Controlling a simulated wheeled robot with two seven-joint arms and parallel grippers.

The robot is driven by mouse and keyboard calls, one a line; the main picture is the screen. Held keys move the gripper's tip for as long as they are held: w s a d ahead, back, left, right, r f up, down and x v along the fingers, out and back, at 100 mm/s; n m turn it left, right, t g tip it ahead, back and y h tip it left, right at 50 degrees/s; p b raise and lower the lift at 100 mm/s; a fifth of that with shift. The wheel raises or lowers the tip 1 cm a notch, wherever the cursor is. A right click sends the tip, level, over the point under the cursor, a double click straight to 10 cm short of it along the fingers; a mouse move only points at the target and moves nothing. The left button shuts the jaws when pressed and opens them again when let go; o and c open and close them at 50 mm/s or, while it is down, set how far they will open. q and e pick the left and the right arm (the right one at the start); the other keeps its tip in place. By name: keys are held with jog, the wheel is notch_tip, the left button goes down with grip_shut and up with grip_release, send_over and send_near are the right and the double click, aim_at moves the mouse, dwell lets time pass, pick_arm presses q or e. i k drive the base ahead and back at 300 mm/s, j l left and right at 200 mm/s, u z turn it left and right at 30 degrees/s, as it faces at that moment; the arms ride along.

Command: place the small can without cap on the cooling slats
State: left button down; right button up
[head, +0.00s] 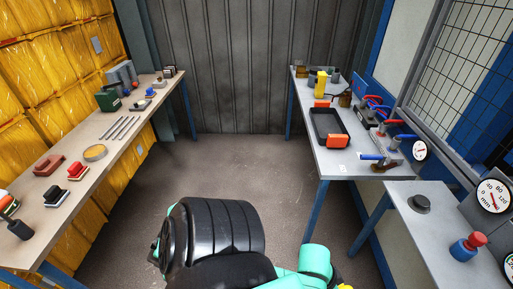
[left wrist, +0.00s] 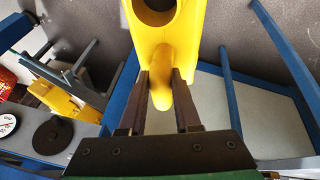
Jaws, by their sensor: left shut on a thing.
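My left gripper (left wrist: 162,76) is shut on the handle of a yellow can (left wrist: 165,40) in the left wrist view. A dark round opening without a cap shows at the can's top; the rest is cut off by the frame edge. A sliver of yellow, perhaps this can, shows at the head view's bottom edge (head: 344,287). The cooling slats (head: 121,128), thin parallel grey bars, lie bare on the left table (head: 75,190). Another yellow can (head: 320,84) stands at the back of the right table. My right gripper is not in view.
The left table also holds a round tan-rimmed dish (head: 95,153), red-and-black items (head: 77,169) and a green box (head: 108,100). A black tray (head: 329,127) lies on the right table (head: 335,160). A nearer grey bench carries a dark disc (head: 420,203). The floor between is clear.

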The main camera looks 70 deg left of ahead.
aim_at(120, 126)
jog(key=j+u, duration=0.75)
jog(key=u, duration=0.15)
jog(key=j+u, duration=0.4)
jog(key=i+j+u, duration=0.1)
jog(key=j+u, duration=0.15)
jog(key=u, duration=0.2)
jog(key=i+j+u, duration=0.2)
jog(key=u, duration=0.25)
jog(key=j, duration=0.1)
